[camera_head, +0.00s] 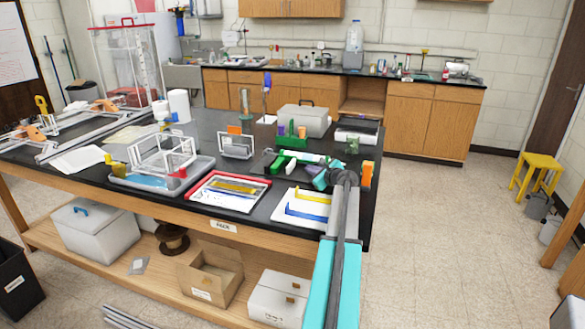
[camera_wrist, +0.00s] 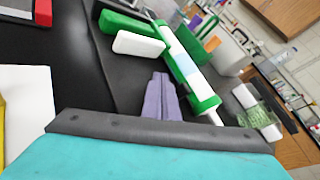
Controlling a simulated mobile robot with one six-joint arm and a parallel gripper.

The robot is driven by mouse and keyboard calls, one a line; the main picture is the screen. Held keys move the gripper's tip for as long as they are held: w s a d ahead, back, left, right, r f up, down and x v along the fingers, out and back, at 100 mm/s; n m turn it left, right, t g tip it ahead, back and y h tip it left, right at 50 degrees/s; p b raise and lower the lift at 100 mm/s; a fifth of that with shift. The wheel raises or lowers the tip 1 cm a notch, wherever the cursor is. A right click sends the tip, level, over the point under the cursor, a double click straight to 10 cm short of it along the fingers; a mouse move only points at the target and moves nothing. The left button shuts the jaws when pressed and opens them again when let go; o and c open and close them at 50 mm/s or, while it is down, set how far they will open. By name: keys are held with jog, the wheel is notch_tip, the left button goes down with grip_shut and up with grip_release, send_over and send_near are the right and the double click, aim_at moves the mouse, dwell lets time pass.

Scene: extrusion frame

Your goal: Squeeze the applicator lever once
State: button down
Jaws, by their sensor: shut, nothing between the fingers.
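The applicator (camera_head: 303,156) lies on the dark tabletop, left of the end of my arm. In the wrist view the applicator (camera_wrist: 184,66) is a white tube with a pale blue label and green ends, its narrow white nozzle pointing down right. A white lever-like bar (camera_wrist: 138,44) and a green handle-like bar (camera_wrist: 124,24) stick out to its left. My gripper (camera_wrist: 160,78) has purple fingers, shut and empty, pointing toward the side of the tube just below the white bar. In the head view my gripper (camera_head: 313,170) is beside the applicator; contact cannot be told.
A green holder (camera_head: 291,139) and a grey lidded box (camera_head: 302,119) stand behind. A white tray with blue and yellow strips (camera_head: 301,208) and a red-rimmed tray (camera_head: 230,190) lie in front. An orange block (camera_head: 367,173) stands near the table's right edge.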

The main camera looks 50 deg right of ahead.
aim_at(302, 174)
jog(key=shift+w+a+p, duration=0.15)
jog(key=shift+w+a, duration=0.15)
jog(key=shift+w, duration=0.55)
jog(key=shift+w+a+p, duration=0.15)
jog(key=shift+w+a, duration=0.1)
jog(key=shift+w, duration=0.6)
jog(key=shift+w, duration=0.15)
dwell(0.8)
jog(key=shift+w+a, duration=0.1)
jog(key=shift+w, duration=0.15)
jog(key=shift+w+a+p, duration=0.2)
jog(key=shift+w+a, duration=0.05)
jog(key=shift+w, duration=0.4)
jog(key=shift+w+a+p, duration=0.2)
jog(key=shift+w+a, duration=0.05)
jog(key=shift+w, duration=0.35)
dwell(2.6)
jog(key=shift+s+d, duration=0.3)
jog(key=shift+s, duration=0.55)
jog(key=shift+s+d, duration=0.25)
jog(key=shift+s, duration=0.55)
